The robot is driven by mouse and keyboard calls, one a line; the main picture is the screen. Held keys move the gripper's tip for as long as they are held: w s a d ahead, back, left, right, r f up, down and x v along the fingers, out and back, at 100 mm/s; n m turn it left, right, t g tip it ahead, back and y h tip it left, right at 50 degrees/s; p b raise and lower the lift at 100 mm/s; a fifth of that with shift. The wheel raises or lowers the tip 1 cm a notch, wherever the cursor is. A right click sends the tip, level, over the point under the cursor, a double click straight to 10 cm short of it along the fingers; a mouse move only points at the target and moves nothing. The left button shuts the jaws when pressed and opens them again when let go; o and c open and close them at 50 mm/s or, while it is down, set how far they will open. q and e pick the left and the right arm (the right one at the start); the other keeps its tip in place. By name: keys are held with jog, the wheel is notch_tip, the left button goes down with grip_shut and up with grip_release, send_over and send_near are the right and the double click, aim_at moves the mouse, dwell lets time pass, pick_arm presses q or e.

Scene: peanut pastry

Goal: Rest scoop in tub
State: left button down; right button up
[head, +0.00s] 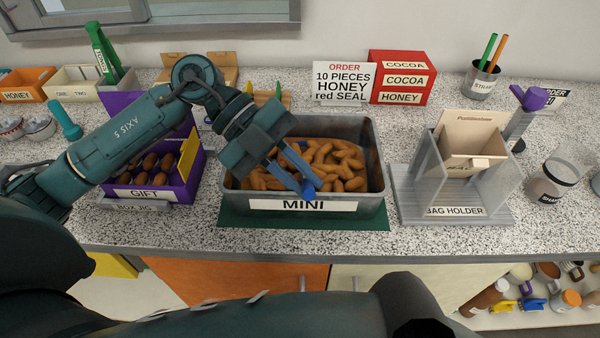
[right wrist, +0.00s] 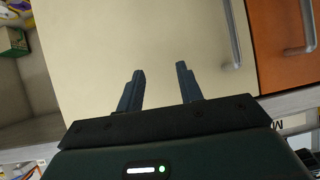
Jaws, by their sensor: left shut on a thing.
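The grey tub (head: 376,200) labelled MINI stands on a green mat (head: 232,217) in the middle of the counter. It holds many brown peanut-shaped pastries (head: 345,165). My left gripper (head: 303,182) reaches down into the tub from the left, over its front half. It is shut on the scoop (head: 309,189), of which only a small blue part shows at the fingertips, low among the pastries near the front wall. The rest of the scoop is hidden. My right gripper (right wrist: 160,85) is open and empty, in front of a cream cabinet door (right wrist: 150,40) in the right wrist view.
A purple GIFT box (head: 185,190) with pastries stands left of the tub, partly under my left arm. A grey bag holder (head: 480,212) stands to the right. Behind are an order sign (head: 343,82) and red boxes (head: 402,78). A glass jar (head: 560,175) is far right.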

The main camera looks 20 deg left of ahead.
pick_arm(q)
jog(key=shift+f, duration=0.4)
jog(key=c, duration=0.8)
grip_release()
jog(key=shift+a+r, duration=0.1)
dwell(0.5)
jog(key=p+v, duration=0.2)
jog(key=v, duration=0.5)
jog(key=shift+w+a+r+p, duration=0.1)
jog(key=shift+a+r+p, duration=0.1)
jog(key=shift+a+p, duration=0.15)
dwell(0.4)
dwell(0.4)
